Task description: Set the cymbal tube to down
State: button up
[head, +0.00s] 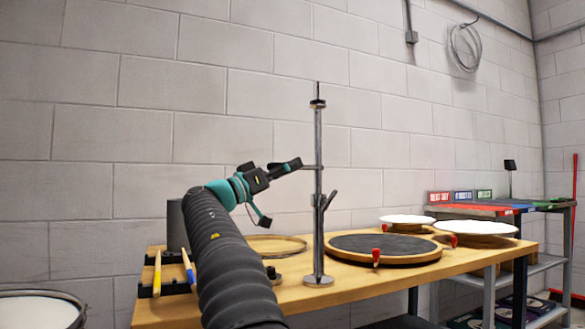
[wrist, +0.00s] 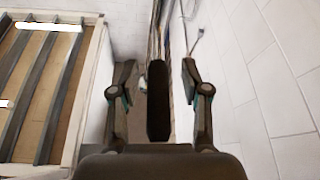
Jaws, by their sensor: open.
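The cymbal stand stands upright on the wooden bench (head: 345,290), with a round metal base. Its slim upper cymbal tube (head: 318,140) rises from a collar with a lever (head: 325,200) and carries a dark fitting near the top. The tube extends well above the collar. My gripper (head: 297,164) is left of the tube, level with its middle part and close to it; whether they touch is unclear. In the wrist view my gripper's two fingers (wrist: 159,68) are spread apart. A dark upright shape lies between them; I cannot tell whether it is the tube.
A round dark drum pad (head: 385,246) with red clamps lies right of the stand. A hoop (head: 270,246) lies behind my arm, and drumsticks (head: 157,272) rest at left. Two white-topped drums (head: 470,228) stand farther right. A block wall closes the back.

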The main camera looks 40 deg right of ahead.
jog(key=v, duration=1)
jog(key=shift+a, duration=0.35)
jog(key=shift+f, duration=0.15)
jog(key=s+a+f+n+t+y+p, duration=0.1)
jog(key=s+f+n+t+y+p, duration=0.1)
jog(key=s+f+n+t+y, duration=0.45)
jog(key=s+a+f+n+t+y+p, duration=0.15)
jog(key=s+f+n+y, duration=0.3)
jog(key=f, duration=0.45)
jog(key=s+a+f+n+t+y+p, duration=0.1)
jog(key=s+a+f+n+y+p, duration=0.3)
jog(key=s+a+f+y, duration=0.7)
jog(key=s+a+f+n, duration=0.2)
jog(key=s+a+f, duration=0.4)
jog(key=a+f, duration=0.2)
notch_tip(320, 180, down, 2)
jog(key=shift+f, duration=0.15)
